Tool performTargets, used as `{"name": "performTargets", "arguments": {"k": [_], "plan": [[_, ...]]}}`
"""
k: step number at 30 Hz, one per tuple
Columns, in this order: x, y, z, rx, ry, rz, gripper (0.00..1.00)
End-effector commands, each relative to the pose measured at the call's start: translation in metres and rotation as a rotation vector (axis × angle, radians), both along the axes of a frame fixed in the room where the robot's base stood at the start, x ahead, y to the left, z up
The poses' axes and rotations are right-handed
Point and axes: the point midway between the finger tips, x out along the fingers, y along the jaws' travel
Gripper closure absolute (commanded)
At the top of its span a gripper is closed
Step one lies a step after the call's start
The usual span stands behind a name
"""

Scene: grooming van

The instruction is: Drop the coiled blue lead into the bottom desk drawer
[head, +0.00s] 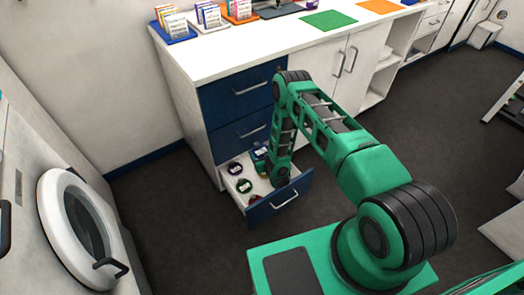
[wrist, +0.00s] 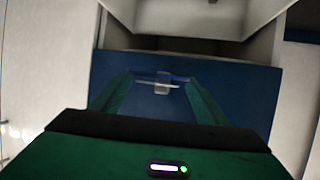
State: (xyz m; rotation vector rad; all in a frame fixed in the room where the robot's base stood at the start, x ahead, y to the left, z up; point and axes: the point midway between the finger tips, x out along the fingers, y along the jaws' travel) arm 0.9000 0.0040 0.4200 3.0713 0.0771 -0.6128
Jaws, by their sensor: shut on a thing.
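The bottom desk drawer (head: 262,214) is pulled open, its white inside showing several small jars. My gripper (wrist: 160,84) is low at this drawer in the head view, where the arm's end hides part of the inside. A blue panel fills the background just beyond the jaws.
The upper drawers (head: 237,92) are shut above the open one. A washer (head: 78,225) stands at left; the floor between is clear.

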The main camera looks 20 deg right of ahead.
Motion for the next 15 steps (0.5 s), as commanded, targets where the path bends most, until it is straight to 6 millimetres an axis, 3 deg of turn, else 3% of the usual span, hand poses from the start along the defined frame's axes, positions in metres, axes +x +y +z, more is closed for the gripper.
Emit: {"name": "performTargets", "arguments": {"k": [6,7,9,15], "plan": [[0.0002,0.0001,0.0000,0.000,-0.001,0.000,0.57],[0.0002,0.0000,0.0000,0.000,-0.001,0.000,0.30],[0.0001,0.0000,0.0001,0.000,-0.001,0.000,0.13],[0.0000,0.0000,0.0000,0.000,0.000,0.000,0.10]]}}
